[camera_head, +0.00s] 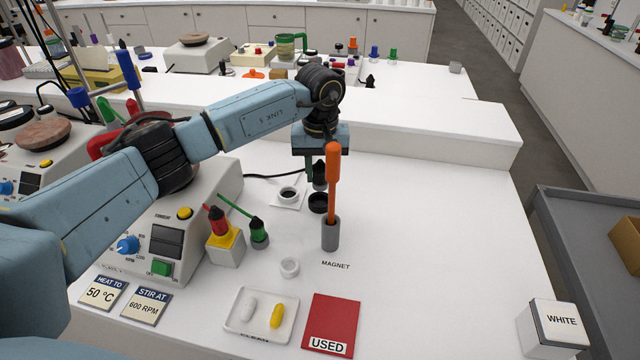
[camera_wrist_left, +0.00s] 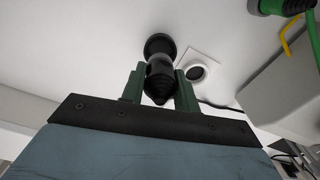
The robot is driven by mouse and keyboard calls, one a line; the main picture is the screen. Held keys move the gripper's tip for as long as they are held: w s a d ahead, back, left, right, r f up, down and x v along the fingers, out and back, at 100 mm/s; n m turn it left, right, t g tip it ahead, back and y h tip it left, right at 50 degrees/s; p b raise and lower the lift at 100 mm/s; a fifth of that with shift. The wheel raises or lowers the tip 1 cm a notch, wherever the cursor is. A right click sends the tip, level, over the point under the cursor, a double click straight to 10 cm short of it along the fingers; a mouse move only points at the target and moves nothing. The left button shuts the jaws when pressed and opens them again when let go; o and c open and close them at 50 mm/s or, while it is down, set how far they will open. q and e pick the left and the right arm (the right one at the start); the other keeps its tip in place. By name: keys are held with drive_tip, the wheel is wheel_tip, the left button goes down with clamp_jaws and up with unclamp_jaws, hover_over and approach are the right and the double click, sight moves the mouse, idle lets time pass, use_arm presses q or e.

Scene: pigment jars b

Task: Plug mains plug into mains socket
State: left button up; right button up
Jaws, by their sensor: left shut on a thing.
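The black mains plug (camera_head: 319,178) is between the fingers of my left gripper (camera_head: 316,168), which is shut on it; the plug (camera_wrist_left: 159,82) also shows between the green fingers in the wrist view. The plug points down near a black round holder (camera_head: 318,204) on the bench. I cannot tell whether they touch. The mains socket, a white square plate with a dark round opening (camera_head: 288,194), lies just left of the holder in the head view; it also shows right of the plug in the wrist view (camera_wrist_left: 197,70). My right gripper is not in view.
An orange-handled rod (camera_head: 333,172) stands in a grey holder (camera_head: 330,236) close in front of the gripper.

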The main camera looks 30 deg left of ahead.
sight(320, 164)
use_arm(q)
wheel_tip(320, 164, up, 12)
drive_tip(key=s+a+f+n+p, duration=0.1)
drive_tip(key=a+f+n+p, duration=0.5)
drive_tip(key=a+f, duration=0.2)
drive_tip(key=shift+f, duration=0.5)
drive_tip(key=shift+f+b, duration=2.35)
drive_tip(key=shift+f, duration=0.5)
drive_tip(key=shift+b, duration=0.3)
drive_tip(key=shift+f+b, duration=1)
drive_tip(key=shift+f, duration=0.35)
drive_tip(key=o, duration=1.1)
drive_tip(key=shift+c, duration=0.2)
